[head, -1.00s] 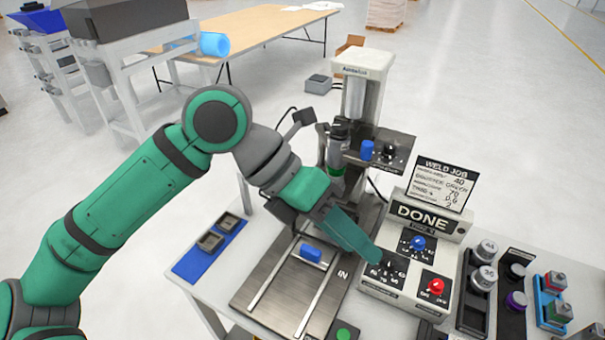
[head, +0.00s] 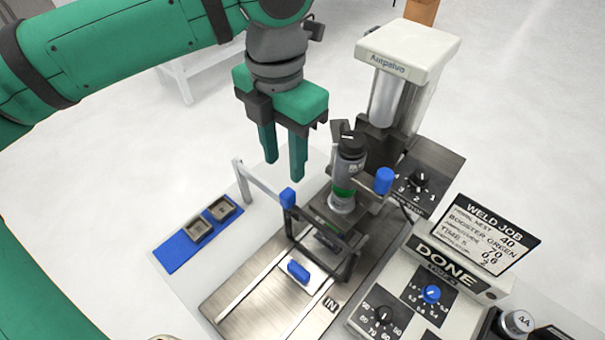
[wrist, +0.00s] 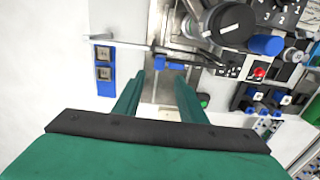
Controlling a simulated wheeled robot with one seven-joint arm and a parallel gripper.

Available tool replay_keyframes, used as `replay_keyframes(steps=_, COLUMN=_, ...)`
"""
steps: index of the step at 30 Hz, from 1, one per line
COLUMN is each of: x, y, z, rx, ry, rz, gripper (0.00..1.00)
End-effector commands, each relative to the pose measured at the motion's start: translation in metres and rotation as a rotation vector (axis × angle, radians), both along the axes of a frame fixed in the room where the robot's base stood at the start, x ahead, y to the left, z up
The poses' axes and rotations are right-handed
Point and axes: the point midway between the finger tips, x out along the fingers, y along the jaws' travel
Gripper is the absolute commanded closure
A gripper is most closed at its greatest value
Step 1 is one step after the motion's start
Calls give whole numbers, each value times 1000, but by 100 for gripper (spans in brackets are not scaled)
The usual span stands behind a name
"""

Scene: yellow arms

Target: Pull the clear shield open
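The clear shield is hard to make out; a dark frame (head: 352,262) around the weld area appears to be its edge. A small blue knob (head: 288,198) stands at the frame's upper left corner, and a blue piece shows just beyond my fingertips in the wrist view (wrist: 175,66). My gripper (head: 284,170) points down, open and empty, with its two green fingers apart. Its tips appear just above and behind the blue knob; I cannot tell whether they touch it. In the wrist view the open fingers (wrist: 157,86) show nothing held.
The white press column (head: 405,75) and its dark head (head: 350,165) stand right of my gripper. A grey rail (head: 262,181) runs left of the knob. A blue block (head: 298,271) lies on the metal slide. The DONE box (head: 455,265) is at right. A blue tray (head: 175,251) lies left.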

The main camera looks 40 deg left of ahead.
Motion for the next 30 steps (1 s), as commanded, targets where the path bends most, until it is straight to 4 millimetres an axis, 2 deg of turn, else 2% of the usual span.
replay_keyframes(steps=5, x=-1, y=1, z=-13, rx=5, ry=5, rz=1, gripper=62)
replay_keyframes(steps=15, x=0, y=-1, z=-71, rx=2, ry=4, rz=-2, gripper=62)
replay_keyframes(steps=21, x=-1, y=1, z=-97, rx=3, ry=3, rz=1, gripper=62)
replay_keyframes(steps=30, x=-2, y=3, z=-108, rx=4, ry=3, rz=6, gripper=62)
